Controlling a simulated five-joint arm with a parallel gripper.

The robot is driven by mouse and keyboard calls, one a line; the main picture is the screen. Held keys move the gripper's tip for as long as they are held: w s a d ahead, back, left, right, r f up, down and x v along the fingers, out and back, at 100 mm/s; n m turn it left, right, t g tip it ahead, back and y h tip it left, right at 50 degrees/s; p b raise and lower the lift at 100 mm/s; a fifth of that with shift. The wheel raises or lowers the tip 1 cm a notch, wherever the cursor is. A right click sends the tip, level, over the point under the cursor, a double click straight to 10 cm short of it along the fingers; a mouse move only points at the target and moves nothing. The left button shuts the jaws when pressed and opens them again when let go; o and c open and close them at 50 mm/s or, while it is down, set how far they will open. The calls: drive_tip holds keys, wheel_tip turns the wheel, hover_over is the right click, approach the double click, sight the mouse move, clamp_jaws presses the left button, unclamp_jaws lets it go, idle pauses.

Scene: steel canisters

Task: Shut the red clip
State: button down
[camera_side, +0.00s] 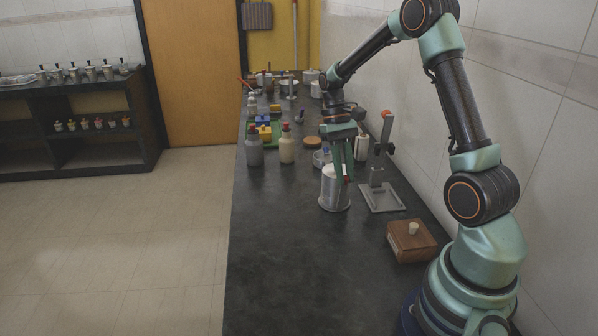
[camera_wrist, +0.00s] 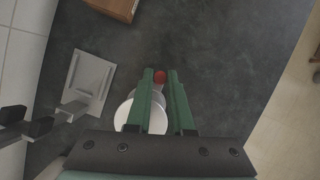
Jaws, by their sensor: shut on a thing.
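A steel canister (camera_side: 333,192) stands upright on the dark bench; its pale round top (camera_wrist: 124,114) shows in the wrist view, partly behind my fingers. The red clip (camera_wrist: 160,77) is at the canister's edge, and a small bit of red shows in the side view (camera_side: 347,179). My gripper (camera_side: 346,177) points down over the canister. In the wrist view, its green fingertips (camera_wrist: 160,74) are on either side of the clip and shut on it. The fingers hide part of the clip and lid, so I cannot tell whether the clip is latched.
A grey stand (camera_side: 382,196) with a flat base is close to the right of the canister. A wooden box (camera_side: 411,240) with a pale knob sits nearer my base. Bottles (camera_side: 287,145) and other lab items crowd the bench behind. The front left of the bench is clear.

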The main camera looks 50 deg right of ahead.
idle(0.3)
drive_tip(key=c, duration=0.8)
unclamp_jaws()
drive_tip(key=v, duration=1.2)
